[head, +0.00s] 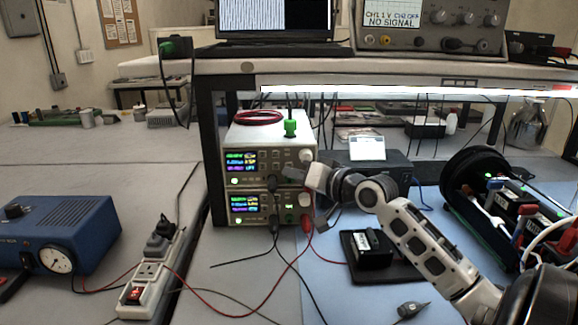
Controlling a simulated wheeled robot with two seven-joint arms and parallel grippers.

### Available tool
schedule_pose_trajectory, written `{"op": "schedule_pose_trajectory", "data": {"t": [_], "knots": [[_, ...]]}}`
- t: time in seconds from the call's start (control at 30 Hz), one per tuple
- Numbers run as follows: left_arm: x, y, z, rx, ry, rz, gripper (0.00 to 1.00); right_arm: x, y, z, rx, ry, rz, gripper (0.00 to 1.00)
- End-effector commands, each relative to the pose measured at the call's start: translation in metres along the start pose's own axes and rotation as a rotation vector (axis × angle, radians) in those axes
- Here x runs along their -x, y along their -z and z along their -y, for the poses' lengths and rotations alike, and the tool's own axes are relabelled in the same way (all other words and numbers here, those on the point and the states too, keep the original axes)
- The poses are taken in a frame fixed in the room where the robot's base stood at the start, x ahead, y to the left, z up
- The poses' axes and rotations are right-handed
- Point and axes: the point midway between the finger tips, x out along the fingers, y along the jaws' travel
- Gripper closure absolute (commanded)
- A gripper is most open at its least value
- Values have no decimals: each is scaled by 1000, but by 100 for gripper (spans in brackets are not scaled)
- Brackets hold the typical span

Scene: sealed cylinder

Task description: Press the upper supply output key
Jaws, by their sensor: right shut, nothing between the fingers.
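Two bench power supplies are stacked under the shelf. The upper supply (241,170) has a lit colour display, small keys and a knob at its right. The lower supply (243,217) also has a lit display, with a black and a red lead plugged into its front. My right gripper (288,185) is shut and empty, in front of the right half of the upper supply's panel, near its lower edge. It hides part of that panel, and I cannot make out the output key. Whether the fingertips touch the panel cannot be told. My left gripper is not in view.
A red cable coil (258,117) and a green plug (290,127) are on top of the stack. Black and red leads cross the bench in front. A power strip (150,280) and a blue box (75,232) stand left.

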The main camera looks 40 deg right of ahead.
Motion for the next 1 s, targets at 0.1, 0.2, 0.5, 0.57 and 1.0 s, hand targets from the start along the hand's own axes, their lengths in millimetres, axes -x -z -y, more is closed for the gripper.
{"op": "schedule_pose_trajectory", "data": {"t": [0.1,0.2,0.5,0.57,1.0], "knots": [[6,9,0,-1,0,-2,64,7,-4,7,-2,1,3,100],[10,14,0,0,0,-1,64,15,-8,12,-2,0,2,100],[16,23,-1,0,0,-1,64,32,-23,24,-2,0,1,100],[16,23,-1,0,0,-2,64,34,-24,25,-1,0,1,100],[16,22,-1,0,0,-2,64,34,-24,25,0,0,0,100]]}}
